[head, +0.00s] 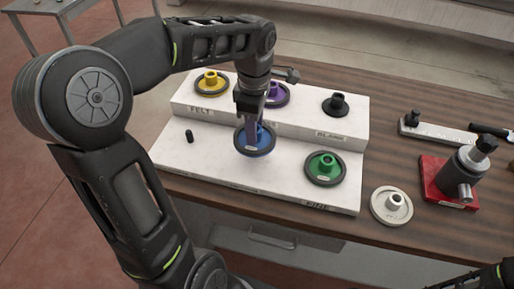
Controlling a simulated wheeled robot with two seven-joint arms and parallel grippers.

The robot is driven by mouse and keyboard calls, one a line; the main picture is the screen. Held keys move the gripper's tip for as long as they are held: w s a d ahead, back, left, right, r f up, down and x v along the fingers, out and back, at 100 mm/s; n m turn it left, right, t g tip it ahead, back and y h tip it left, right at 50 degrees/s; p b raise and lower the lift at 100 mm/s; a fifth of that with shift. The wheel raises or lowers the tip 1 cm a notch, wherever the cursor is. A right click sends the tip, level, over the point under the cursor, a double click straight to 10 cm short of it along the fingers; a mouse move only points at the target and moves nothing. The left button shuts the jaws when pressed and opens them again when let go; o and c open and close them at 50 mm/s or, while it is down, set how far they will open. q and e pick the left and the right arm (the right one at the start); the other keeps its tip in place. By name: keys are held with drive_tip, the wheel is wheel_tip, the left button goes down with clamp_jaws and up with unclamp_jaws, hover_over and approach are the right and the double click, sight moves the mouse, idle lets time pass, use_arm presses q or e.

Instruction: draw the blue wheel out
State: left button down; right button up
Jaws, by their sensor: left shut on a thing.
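The blue wheel (254,147), a blue disc with a dark rim and a raised hub, is at the middle of the white stepped rack (220,165), over its lower step. My left gripper (256,130) points down from above and is shut on the blue wheel's hub. The gripper hides part of the hub and the wheel's far side. I cannot tell whether the wheel rests on the step or is slightly raised. Only a dark piece of my right arm shows in the bottom right corner; its fingers are out of view.
A yellow wheel (211,84), purple wheel (275,94) and black hub (337,104) are on the upper step. A green wheel (324,168) and bare peg (190,136) flank the blue wheel. A white wheel (391,206) and red-based device (447,184) stand on the wooden table at right.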

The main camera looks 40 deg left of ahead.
use_arm(q)
drive_tip(key=shift+r+p, duration=0.35)
drive_tip(key=shift+r, duration=0.3)
drive_tip(key=shift+r, duration=0.1)
wheel_tip(320, 180, up, 4)
drive_tip(key=p, duration=0.3)
